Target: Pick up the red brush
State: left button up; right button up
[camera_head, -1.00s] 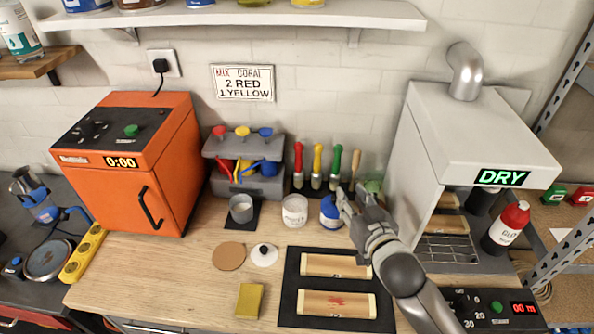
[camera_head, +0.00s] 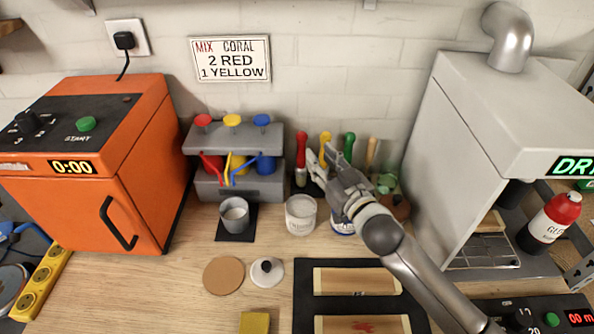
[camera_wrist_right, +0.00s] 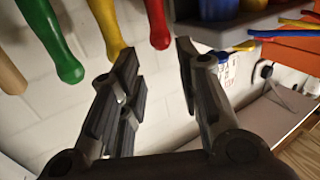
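The red brush (camera_head: 301,158) stands upright against the back wall, just right of the grey paint dispenser. My right gripper (camera_head: 325,160) is open and empty, to the right of the red brush and in front of the yellow and green brushes. In the right wrist view the red handle (camera_wrist_right: 157,22) shows in the gap between the open fingertips (camera_wrist_right: 158,62), apart from both. The yellow brush (camera_wrist_right: 107,28) and green brush (camera_wrist_right: 52,40) hang in that view to its left. The red brush's lower end is partly hidden. My left gripper is not in view.
The grey dispenser (camera_head: 240,188) stands close left of the brushes. A small cup (camera_head: 234,214), a white jar (camera_head: 300,216) and a blue-labelled can (camera_head: 342,224) stand in front. A grey drying cabinet (camera_head: 455,150) is at the right, an orange machine (camera_head: 150,160) at the left.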

aim_at(305, 140)
jog(key=b+x, duration=0.2)
jog(key=x, duration=0.2)
jog(key=shift+w+a, duration=0.1)
jog(key=shift+w, duration=0.1)
jog(key=shift+w+a, duration=0.15)
jog(key=shift+w, duration=0.15)
jog(key=shift+w+a+f+b, duration=0.1)
jog(key=shift+w+a+b, duration=0.1)
jog(key=shift+w+b, duration=0.15)
jog(key=b+x, duration=0.2)
jog(key=x, duration=0.2)
jog(key=shift+f, duration=0.2)
jog(key=shift+w+a, duration=0.15)
jog(key=shift+w, duration=0.05)
jog(key=shift+r, duration=0.15)
grip_shut()
